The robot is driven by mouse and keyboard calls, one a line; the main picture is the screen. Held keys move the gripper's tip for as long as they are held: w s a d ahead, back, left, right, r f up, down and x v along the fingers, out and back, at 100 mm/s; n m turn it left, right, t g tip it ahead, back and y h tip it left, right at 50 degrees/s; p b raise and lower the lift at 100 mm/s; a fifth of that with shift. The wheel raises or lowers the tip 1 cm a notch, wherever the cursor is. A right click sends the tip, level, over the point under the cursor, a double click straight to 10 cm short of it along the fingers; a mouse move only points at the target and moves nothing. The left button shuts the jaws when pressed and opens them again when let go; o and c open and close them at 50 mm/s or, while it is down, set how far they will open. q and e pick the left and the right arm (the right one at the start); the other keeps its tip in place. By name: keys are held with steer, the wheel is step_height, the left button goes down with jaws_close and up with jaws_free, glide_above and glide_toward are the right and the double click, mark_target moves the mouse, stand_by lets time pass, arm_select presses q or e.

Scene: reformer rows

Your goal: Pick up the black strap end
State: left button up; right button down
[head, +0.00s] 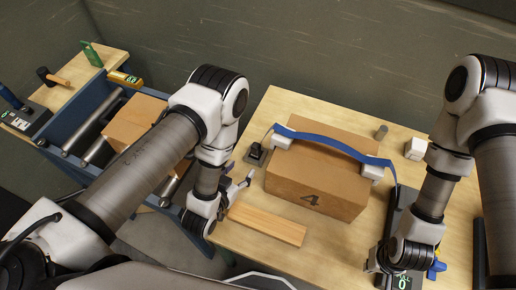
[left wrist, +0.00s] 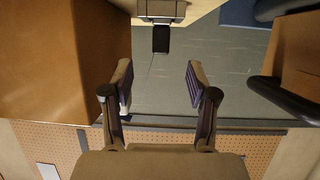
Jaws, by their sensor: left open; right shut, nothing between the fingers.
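The black strap end (left wrist: 161,38) shows as a small dark tab at the top middle of the left wrist view, below a grey block (left wrist: 161,10). In the head view a small black device (head: 256,153) stands left of the cardboard box (head: 318,188) marked 4. A blue strap (head: 333,145) arches over this box. My left gripper (head: 240,186) is open and empty, just left of the box and near the device. In its wrist view the tab lies beyond the gap between the fingers (left wrist: 160,88). My right gripper (head: 400,258) is low at the right, its fingertips largely hidden.
White corner pieces (head: 371,175) sit under the strap. A wooden block (head: 267,223) lies in front of the box on the table (head: 236,238). A roller conveyor (head: 100,125) with another box is at left.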

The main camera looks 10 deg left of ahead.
mark_target(255, 148)
arm_select(q)
steer(key=w, duration=0.2)
steer(key=w+d, duration=0.1)
steer(key=w, duration=0.2)
steer(key=w+b, duration=0.1)
steer(key=w, duration=0.1)
steer(key=shift+w+d+f, duration=0.25)
steer(key=shift+w, duration=0.05)
arm_select(e)
steer(key=shift+w+a+f, duration=0.1)
steer(key=shift+w+f, duration=0.25)
steer(key=shift+f, duration=0.5)
arm_select(q)
steer(key=shift+b+x, duration=0.85)
steer(key=shift+x, duration=0.3)
arm_select(e)
steer(key=shift+s+f, duration=0.25)
steer(key=shift+f, duration=0.45)
arm_select(q)
steer(key=shift+w+d, duration=0.2)
steer(key=shift+w, duration=0.05)
arm_select(e)
steer(key=shift+w, duration=0.15)
arm_select(q)
steer(key=c, duration=0.6)
steer(key=shift+s, duration=0.1)
jaws_close()
